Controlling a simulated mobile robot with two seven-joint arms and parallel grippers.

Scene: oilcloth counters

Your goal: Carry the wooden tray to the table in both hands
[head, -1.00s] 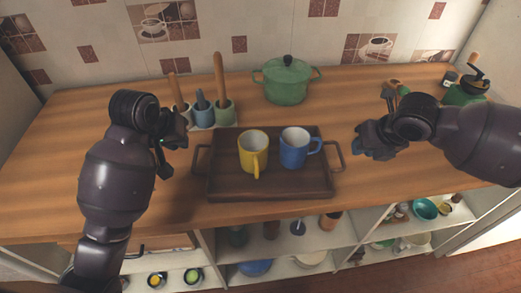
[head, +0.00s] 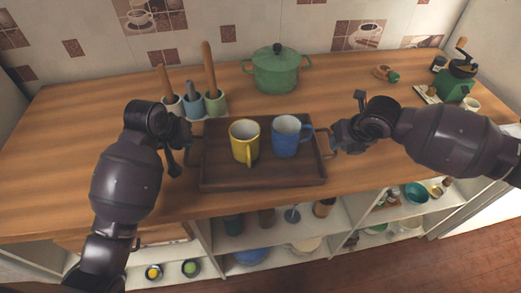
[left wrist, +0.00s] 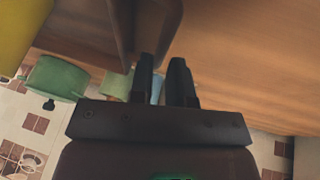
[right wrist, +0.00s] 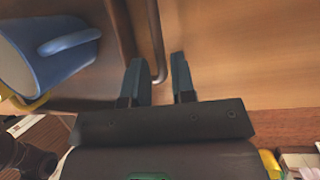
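The dark wooden tray (head: 262,180) lies on the counter with a yellow mug (head: 243,143) and a blue mug (head: 285,137) upright on it. My left gripper (head: 183,137) is at the tray's left handle. In the left wrist view its fingers (left wrist: 161,78) are apart, with the dark handle (left wrist: 170,28) reaching their tips. My right gripper (head: 337,138) is at the right handle (head: 332,150). In the right wrist view its fingers (right wrist: 157,80) are apart, with the handle bar (right wrist: 156,40) between their tips. The blue mug (right wrist: 48,50) shows beside it.
Behind the tray stand a utensil holder (head: 194,105) with several tools and a green pot (head: 276,72). A green grinder (head: 457,82) stands at the right back. Open shelves with dishes lie under the counter's front edge. The wooden counter (head: 75,140) is clear at left.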

